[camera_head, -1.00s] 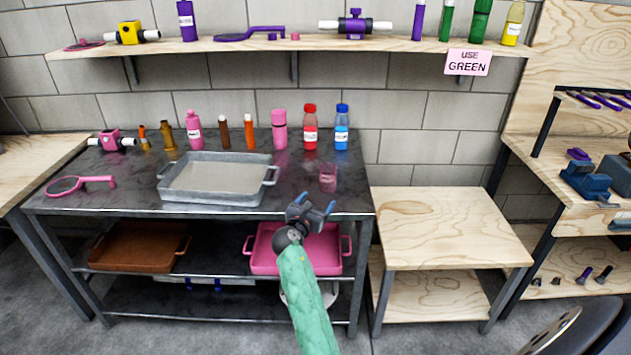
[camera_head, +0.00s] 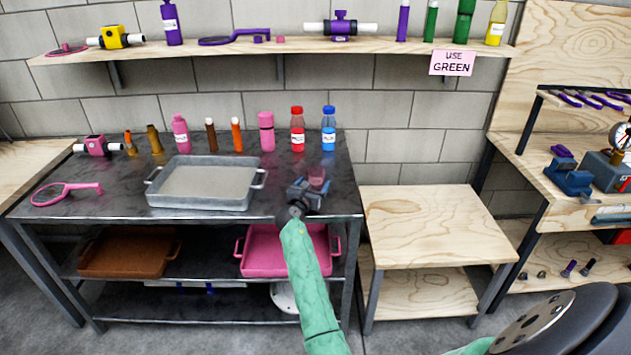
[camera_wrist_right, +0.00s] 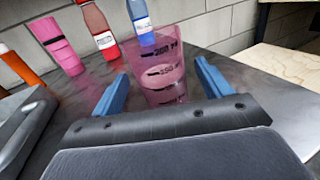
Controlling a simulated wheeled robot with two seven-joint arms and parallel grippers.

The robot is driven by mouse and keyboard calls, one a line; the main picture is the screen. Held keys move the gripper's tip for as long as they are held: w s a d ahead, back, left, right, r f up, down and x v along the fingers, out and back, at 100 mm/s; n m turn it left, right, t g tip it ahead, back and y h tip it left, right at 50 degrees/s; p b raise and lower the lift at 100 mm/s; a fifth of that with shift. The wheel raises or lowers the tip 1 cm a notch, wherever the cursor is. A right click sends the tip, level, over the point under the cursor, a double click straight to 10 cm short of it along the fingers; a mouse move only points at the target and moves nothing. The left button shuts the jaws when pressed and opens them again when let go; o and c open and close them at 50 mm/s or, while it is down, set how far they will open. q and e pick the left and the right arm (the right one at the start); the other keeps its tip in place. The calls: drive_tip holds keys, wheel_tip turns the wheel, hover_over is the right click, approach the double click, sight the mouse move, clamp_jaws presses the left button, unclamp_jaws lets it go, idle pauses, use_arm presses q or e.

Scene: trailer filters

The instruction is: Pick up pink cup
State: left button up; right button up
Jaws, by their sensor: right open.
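The pink cup (camera_head: 317,176) is a see-through beaker with dark volume marks, standing on the dark metal table (camera_head: 120,170) near its front right part. My right gripper (camera_head: 308,186) is just in front of it, and hides its lower part in the head view. In the right wrist view the cup (camera_wrist_right: 163,72) stands upright between the two blue fingers of the open gripper (camera_wrist_right: 160,85), with visible room at the finger sides. The gripper is not closed on it. My left gripper is not in view.
A grey metal tray (camera_head: 205,206) lies left of the gripper. Behind the cup stand a blue-capped bottle (camera_head: 328,130), a red bottle (camera_head: 297,130) and a pink bottle (camera_head: 266,132). A lower wooden table (camera_head: 430,225) to the right is bare.

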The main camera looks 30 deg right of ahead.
drive_tip(key=shift+w+d, duration=0.4)
drive_tip(key=shift+d, duration=0.15)
drive_tip(key=shift+w+d, duration=0.15)
drive_tip(key=shift+d, duration=0.15)
drive_tip(key=shift+c, duration=1)
drive_tip(key=c, duration=0.9)
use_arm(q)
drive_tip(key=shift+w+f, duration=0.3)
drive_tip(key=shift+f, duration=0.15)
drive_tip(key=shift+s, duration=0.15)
use_arm(e)
drive_tip(key=shift+r, duration=0.1)
